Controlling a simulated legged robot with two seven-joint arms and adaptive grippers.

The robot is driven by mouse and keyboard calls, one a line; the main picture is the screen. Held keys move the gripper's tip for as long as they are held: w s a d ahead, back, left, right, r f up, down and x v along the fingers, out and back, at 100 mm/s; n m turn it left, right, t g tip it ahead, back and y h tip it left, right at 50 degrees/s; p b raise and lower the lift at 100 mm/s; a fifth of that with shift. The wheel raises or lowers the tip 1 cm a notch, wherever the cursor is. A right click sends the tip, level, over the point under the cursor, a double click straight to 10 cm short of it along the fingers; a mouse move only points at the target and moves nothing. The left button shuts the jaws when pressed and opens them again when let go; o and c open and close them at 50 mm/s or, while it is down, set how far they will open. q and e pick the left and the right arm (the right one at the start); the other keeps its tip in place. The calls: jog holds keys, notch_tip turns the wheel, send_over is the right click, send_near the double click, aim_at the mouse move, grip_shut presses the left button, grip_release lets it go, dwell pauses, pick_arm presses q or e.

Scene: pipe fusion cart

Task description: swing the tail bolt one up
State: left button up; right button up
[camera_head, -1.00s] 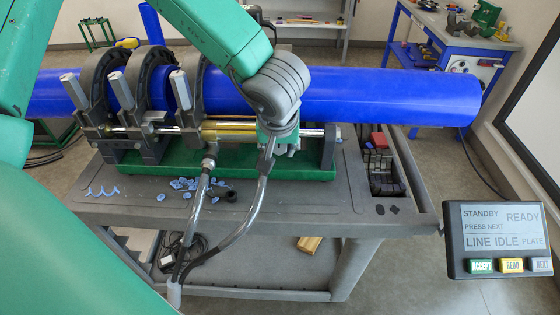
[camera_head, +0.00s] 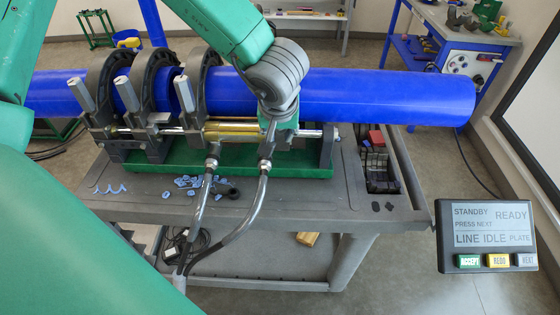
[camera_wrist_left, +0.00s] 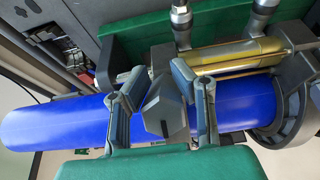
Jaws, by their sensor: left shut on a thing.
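My left gripper (camera_wrist_left: 165,106) is shut on the angular dark grey head of a tail bolt (camera_wrist_left: 166,112), between its two fingers in the wrist view. That bolt stands in front of the blue pipe (camera_head: 390,97), and in the head view my wrist hides it. Three other grey tail bolts, at the left (camera_head: 81,96), in the middle (camera_head: 127,94) and at the right (camera_head: 185,93), stand upright and slightly tilted by the dark clamp rings (camera_head: 213,75). My right gripper is not in view.
Hoses (camera_head: 245,218) run down from the brass cylinder (camera_head: 232,128) in front of the green base (camera_head: 210,169). Blue shavings (camera_head: 188,182) lie on the grey cart (camera_head: 315,200). A button panel (camera_head: 487,237) is at the right. A blue workbench (camera_head: 450,45) stands behind.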

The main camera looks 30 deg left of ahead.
pick_arm(q)
jog(key=shift+w+a+r, duration=0.1)
jog(key=shift+w+r, duration=0.1)
jog(key=shift+r, duration=0.15)
grip_shut()
jog(key=shift+f, duration=0.1)
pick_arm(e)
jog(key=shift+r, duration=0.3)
pick_arm(q)
jog(key=shift+a, duration=0.1)
jog(key=shift+w+a+r, duration=0.4)
jog(key=shift+w+r, duration=0.3)
jog(key=shift+r, duration=0.15)
jog(key=shift+w, duration=0.1)
jog(key=shift+w+a+r, duration=0.55)
jog(key=shift+w+r, duration=0.1)
jog(key=shift+w, duration=0.25)
